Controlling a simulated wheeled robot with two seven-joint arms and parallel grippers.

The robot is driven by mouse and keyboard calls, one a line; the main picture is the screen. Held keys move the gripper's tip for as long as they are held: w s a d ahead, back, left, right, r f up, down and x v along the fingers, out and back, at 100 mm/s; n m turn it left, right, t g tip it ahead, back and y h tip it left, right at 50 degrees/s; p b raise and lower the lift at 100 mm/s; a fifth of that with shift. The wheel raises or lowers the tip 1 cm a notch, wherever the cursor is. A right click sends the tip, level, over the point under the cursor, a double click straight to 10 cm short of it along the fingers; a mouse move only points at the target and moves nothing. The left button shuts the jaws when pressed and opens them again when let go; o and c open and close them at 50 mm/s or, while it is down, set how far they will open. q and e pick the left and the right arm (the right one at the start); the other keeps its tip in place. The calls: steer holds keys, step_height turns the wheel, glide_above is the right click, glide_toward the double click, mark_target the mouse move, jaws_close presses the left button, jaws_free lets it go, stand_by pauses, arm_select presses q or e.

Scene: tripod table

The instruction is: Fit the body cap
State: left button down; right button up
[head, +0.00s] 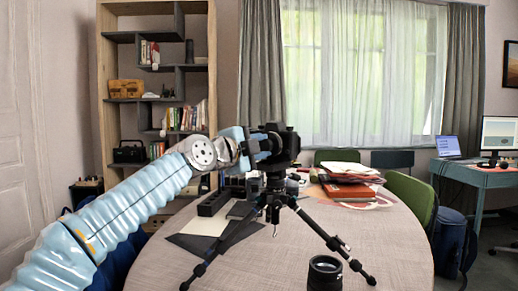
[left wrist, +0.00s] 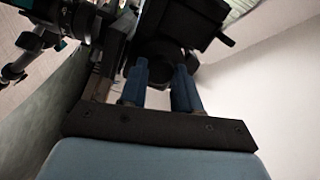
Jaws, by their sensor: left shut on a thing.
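A black camera (head: 287,146) sits on top of a black tripod (head: 274,208) standing on the table. In the left wrist view the camera (left wrist: 187,20) is a dark block just beyond my fingertips. My left gripper (head: 262,145) is at the camera's left side. In the left wrist view its blue fingers (left wrist: 160,70) are shut on a dark round piece, which looks like the body cap (left wrist: 158,77), close against the camera front. I cannot tell whether it is seated. A black lens (head: 325,273) stands upright at the table's front edge. My right gripper is not in view.
The round table (head: 390,240) holds a dark mat with a pale sheet (head: 207,222), a black box (head: 213,203) and a stack of books and papers (head: 348,183). The tripod legs spread widely over the tabletop. The table's right part is clear.

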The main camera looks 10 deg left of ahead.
arm_select(q)
steer(key=shift+w+f+m+b, duration=0.1)
steer(key=shift+f+m+b, duration=0.05)
steer(key=shift+m+b, duration=0.5)
steer(key=shift+m, duration=0.85)
steer(key=shift+c, duration=2.4)
jaws_free()
steer(key=shift+m, duration=0.3)
